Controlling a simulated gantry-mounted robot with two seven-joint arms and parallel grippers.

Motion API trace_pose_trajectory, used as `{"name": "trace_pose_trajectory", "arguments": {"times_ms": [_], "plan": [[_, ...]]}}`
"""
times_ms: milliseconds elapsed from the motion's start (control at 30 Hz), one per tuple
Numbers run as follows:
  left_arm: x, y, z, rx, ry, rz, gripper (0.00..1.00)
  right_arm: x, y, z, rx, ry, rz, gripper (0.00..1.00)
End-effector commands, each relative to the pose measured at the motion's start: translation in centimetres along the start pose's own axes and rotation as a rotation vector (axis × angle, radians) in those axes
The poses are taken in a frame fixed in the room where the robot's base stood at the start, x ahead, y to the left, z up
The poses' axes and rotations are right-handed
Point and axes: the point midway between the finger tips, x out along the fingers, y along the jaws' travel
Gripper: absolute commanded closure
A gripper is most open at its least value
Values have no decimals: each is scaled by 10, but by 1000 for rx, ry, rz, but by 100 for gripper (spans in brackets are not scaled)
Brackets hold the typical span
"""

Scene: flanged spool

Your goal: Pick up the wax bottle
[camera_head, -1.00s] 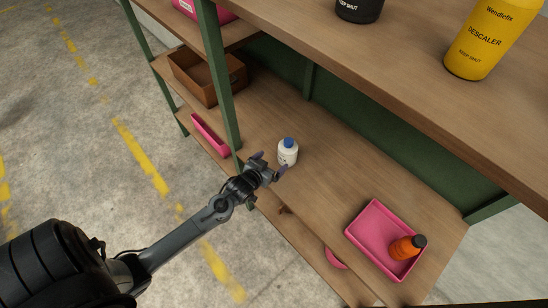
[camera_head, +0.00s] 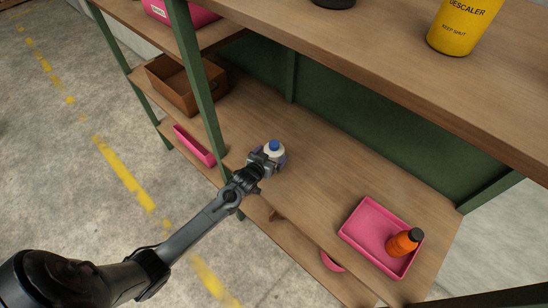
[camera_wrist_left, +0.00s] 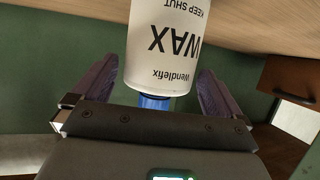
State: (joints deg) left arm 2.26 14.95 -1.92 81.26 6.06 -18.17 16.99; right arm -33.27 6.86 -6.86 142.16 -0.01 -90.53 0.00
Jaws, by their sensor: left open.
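The wax bottle is white with a blue cap (camera_head: 274,146) and stands on the middle shelf in the head view. In the left wrist view the wax bottle (camera_wrist_left: 168,45) appears upside down, with its "WAX" label facing the camera. My left gripper (camera_head: 272,157) is at the bottle; its purple-grey fingers are open, one on each side. In the wrist view gaps show between the bottle and both fingers. The gripper hides the lower front of the bottle in the head view. My right gripper is not in view.
A pink tray (camera_head: 352,238) holding an orange bottle (camera_head: 403,242) is at the right of the same shelf. A brown box (camera_head: 168,86) is at the left. A green post (camera_head: 205,95) stands left of my gripper. The upper shelf holds a yellow descaler container (camera_head: 462,30).

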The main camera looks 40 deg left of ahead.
Motion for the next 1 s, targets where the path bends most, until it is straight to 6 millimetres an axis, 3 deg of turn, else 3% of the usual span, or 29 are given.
{"name": "trace_pose_trajectory", "arguments": {"times_ms": [200,567,900,1000], "plan": [[26,1,2,1,0,1,0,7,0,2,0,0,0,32],[31,0,2,0,0,1,0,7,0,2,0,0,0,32],[31,0,2,0,0,1,52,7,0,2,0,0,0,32],[31,0,0,0,4,1,63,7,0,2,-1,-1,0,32]]}}
